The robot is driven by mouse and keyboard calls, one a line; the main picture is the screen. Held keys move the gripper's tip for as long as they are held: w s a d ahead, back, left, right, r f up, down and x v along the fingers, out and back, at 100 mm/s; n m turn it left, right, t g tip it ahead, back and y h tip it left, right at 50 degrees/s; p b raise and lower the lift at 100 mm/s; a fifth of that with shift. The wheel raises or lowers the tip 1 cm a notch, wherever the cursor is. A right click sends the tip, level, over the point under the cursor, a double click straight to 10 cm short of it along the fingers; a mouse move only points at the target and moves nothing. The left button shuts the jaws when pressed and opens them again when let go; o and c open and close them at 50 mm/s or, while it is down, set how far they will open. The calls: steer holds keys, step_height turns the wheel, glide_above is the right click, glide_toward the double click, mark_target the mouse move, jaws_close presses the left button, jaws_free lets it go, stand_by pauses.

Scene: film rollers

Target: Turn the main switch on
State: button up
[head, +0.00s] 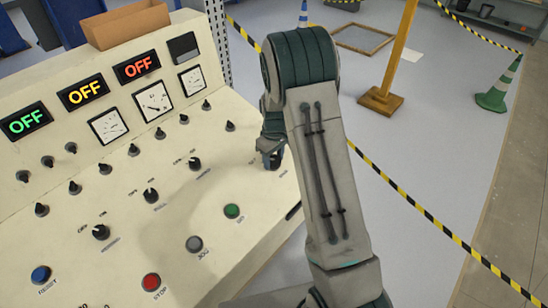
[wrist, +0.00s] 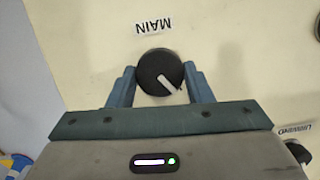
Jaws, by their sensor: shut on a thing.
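The main switch is a round black knob (wrist: 155,65) with a white pointer mark, under a label reading MAIN (wrist: 153,26) in the wrist view. The pointer slants toward the lower right of that view. My gripper (wrist: 160,82) has one blue-grey finger on each side of the knob and is shut on it. In the head view my gripper (head: 272,156) is at the right end of the sloped cream control panel (head: 130,215). There my gripper and arm hide most of the knob.
Three displays, green (head: 25,121), yellow (head: 83,93) and red (head: 137,67), all read OFF. Several smaller black knobs, a blue RESET button (head: 41,275), a red STOP button (head: 151,281) and a green button (head: 232,211) are on the panel. Striped barrier tape (head: 405,210) runs behind my arm.

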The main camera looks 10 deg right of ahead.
steer(key=shift+d+m, duration=0.1)
steer(key=shift+m, duration=0.3)
steer(key=shift+w+f+m+y+b, duration=0.1)
steer(key=shift+m+y+b, duration=0.2)
steer(key=shift+m+b, duration=0.65)
steer(key=m+b, duration=0.1)
steer(key=m, duration=0.2)
steer(key=shift+d+m+y, duration=0.1)
steer(key=shift+m+y, duration=0.25)
steer(key=shift+y, duration=0.05)
steer(key=m+b, duration=0.1)
steer(key=m, duration=0.2)
steer(key=shift+y+b, duration=0.35)
steer(key=shift+y, duration=0.05)
steer(key=shift+d+m+y+b, duration=0.1)
steer(key=shift+m+y+b, duration=0.35)
steer(key=shift+m, duration=1.55)
steer(key=o, duration=1)
steer(key=shift+r, duration=0.2)
